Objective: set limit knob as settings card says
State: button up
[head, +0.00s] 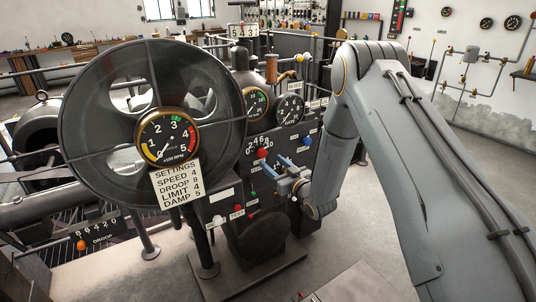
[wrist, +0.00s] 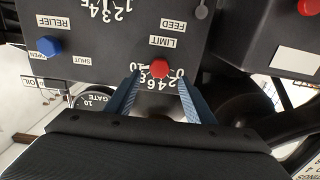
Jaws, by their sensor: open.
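The settings card (head: 176,184) hangs below the big wheel's gauge in the head view. It reads speed 4, droop 8, limit 4, damp 5. The limit knob (wrist: 159,69) is red and sits under the LIMIT label in the upside-down wrist view, with a number scale around it. It also appears as the red knob (head: 262,153) in the head view. My gripper (head: 273,172) is open in front of the panel. In the wrist view its two blue fingers (wrist: 159,80) stand on either side of the knob, with gaps. I cannot tell the knob's pointer direction.
A blue relief knob (wrist: 49,46) is beside the limit knob, and another red knob (wrist: 308,7) is at the far side. The large spoked wheel (head: 85,115) stands left of the panel. Gauges (head: 290,108) sit above it. A droop scale (head: 100,234) is at lower left.

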aim_at(263, 154)
jog(key=p+x, duration=0.1)
jog(key=x, duration=0.5)
jog(key=shift+w+a, duration=0.15)
jog(key=shift+w, duration=0.1)
jog(key=c, duration=1)
